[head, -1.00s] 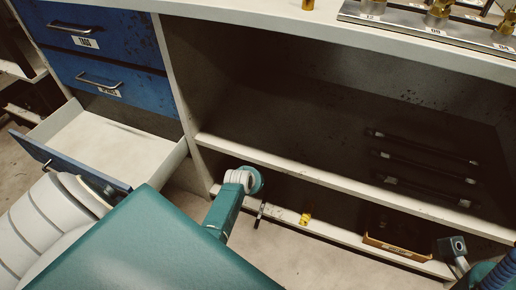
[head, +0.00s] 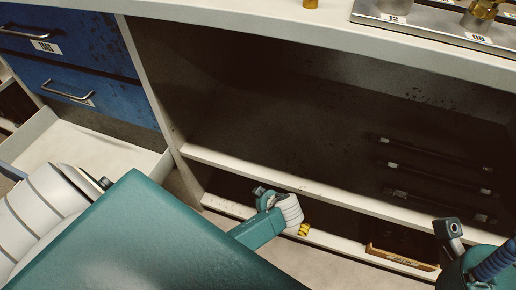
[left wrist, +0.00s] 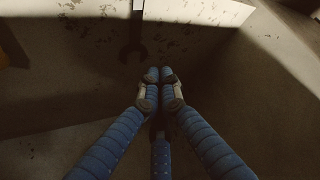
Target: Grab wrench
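A dark wrench (left wrist: 133,38) shows in the left wrist view, its open jaw pointing down the picture, just above and left of my fingertips. My left gripper (left wrist: 160,77) has its blue fingers drawn together at the tips, with nothing seen between them. The wrench looks apart from the fingers. In the head view my left arm reaches to the lower shelf opening, and I cannot make out its fingers or the wrench there. My right gripper (head: 494,262) is partly in view at the bottom right; only part of a blue finger shows.
An open drawer (head: 28,138) stands at the left below blue drawers (head: 95,97). The middle shelf (head: 260,172) holds several dark hoses (head: 435,180). A yellow item (head: 304,229) and a yellow-edged bin (head: 402,257) are lower down. A metal fitting rack (head: 425,28) sits on the worktop.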

